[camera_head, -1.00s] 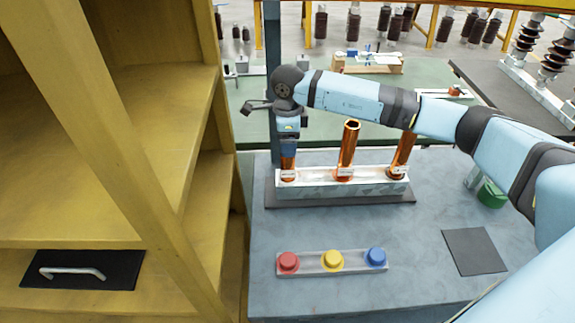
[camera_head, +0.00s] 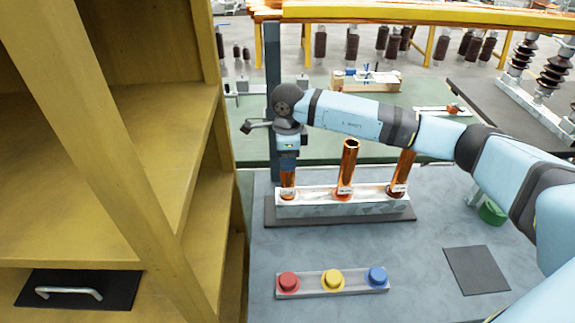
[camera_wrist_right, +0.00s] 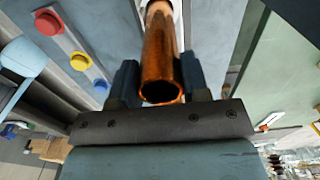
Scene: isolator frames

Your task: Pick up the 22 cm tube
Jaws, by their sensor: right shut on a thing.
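Three copper tubes stand upright in a pale labelled rack: a left tube (camera_head: 288,181), a tall middle tube (camera_head: 347,166) and a right tube (camera_head: 402,170). The labels are too small to read, so I cannot tell which is the 22 cm one. My right gripper (camera_head: 288,162) points down over the left tube and is shut on its upper part, hiding its top from the head view. In the right wrist view the copper tube (camera_wrist_right: 161,55) lies between the two dark fingers, open end toward the camera. My left gripper is not in view.
The rack (camera_head: 320,209) sits on a dark mat on the grey table. A strip with red, yellow and blue buttons (camera_head: 333,281) lies in front. A yellow shelf (camera_head: 170,150) stands close on the left. A dark square (camera_head: 476,270) and a green object (camera_head: 491,212) are at right.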

